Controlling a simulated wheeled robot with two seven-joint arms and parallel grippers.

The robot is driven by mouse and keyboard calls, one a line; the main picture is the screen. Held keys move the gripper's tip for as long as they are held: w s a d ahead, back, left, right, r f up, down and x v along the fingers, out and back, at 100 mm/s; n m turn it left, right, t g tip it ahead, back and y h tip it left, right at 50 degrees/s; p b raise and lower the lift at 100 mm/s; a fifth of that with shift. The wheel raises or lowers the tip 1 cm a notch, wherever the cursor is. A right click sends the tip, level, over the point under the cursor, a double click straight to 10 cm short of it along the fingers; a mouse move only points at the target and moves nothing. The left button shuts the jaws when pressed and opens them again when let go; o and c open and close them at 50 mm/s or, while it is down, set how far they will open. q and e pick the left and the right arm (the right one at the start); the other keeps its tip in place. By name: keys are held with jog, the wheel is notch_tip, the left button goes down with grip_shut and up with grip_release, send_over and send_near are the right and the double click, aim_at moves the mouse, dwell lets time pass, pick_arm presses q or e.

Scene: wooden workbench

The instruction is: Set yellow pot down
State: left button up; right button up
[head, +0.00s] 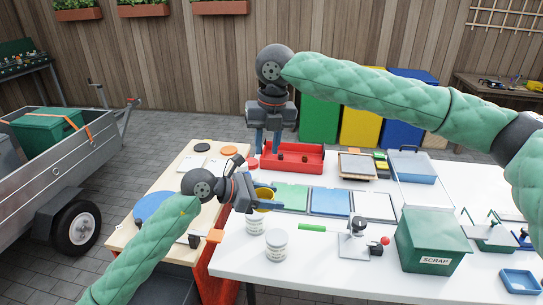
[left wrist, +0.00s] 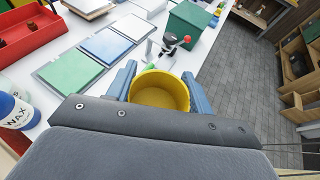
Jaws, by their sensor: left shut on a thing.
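The yellow pot (head: 264,193) is held in my left gripper (head: 266,200), over the left end of the white table (head: 330,278). In the left wrist view, the pot (left wrist: 160,90) sits between the two blue fingers with its open top facing the camera. Its underside is hidden, so I cannot tell whether it touches anything. My right gripper (head: 268,142) points down at the left end of the red tray (head: 310,153), its fingers apart with nothing visible between them.
Green (head: 291,196), blue (head: 329,202) and white (head: 374,206) mats lie right of the pot. Two white tubs (head: 276,245) (head: 255,222) stand near the front-left edge. A green scrap bin (head: 432,240) stands at the right. A wooden bench (head: 180,215) adjoins the left.

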aim_at(272, 194)
jog(key=shift+n+h, duration=0.5)
jog(key=shift+h, duration=0.2)
jog(key=f, duration=0.5)
jog(key=s+d+f, duration=0.1)
jog(key=f, duration=0.8)
jog(key=shift+s+d+f, duration=0.15)
jog(key=shift+s+f, duration=0.05)
jog(key=shift+f, duration=0.1)
grip_shut()
pick_arm(q)
jog(key=o, duration=1)
jog(key=shift+o, duration=0.2)
